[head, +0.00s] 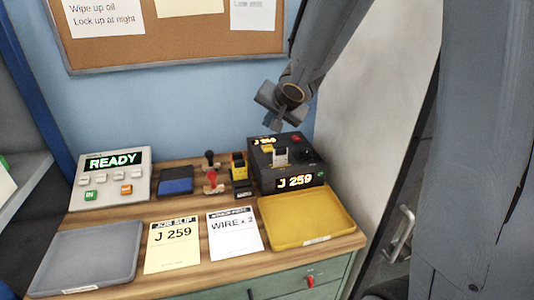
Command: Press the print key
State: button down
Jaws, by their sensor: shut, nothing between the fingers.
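A black device (262,177) stands at the back right of the bench, with lit "J 259" readouts on its top and front. Its top carries a yellow key (267,149), a red key (295,139) and a white piece. A grey console (113,165) at the left shows "READY" and has several small keys, among them a green one (90,195) and an orange one (126,189). The key lettering is too small to read, so I cannot tell which is the print key. My gripper (277,122) is shut and empty, above the black device and apart from it.
A grey tray (85,252) lies front left and a yellow tray (306,222) front right. Two paper cards (173,248) lie between them. A blue pad (176,180), stamps and a small yellow-black item (239,169) stand between console and device. A wall rises behind.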

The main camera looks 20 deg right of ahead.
aim_at(269, 149)
jog(key=shift+f+b, duration=2.4)
jog(key=shift+f, duration=0.2)
jog(key=shift+f, duration=0.15)
jog(key=shift+f, duration=0.3)
jog(key=shift+f+b, duration=0.4)
jog(key=shift+b, duration=0.15)
dwell(0.4)
jog(key=shift+r, duration=0.1)
dwell(0.3)
jog(key=shift+r+p, duration=0.75)
jog(key=shift+p, duration=0.35)
notch_tip(269, 149, up, 5)
jog(key=p, duration=0.6)
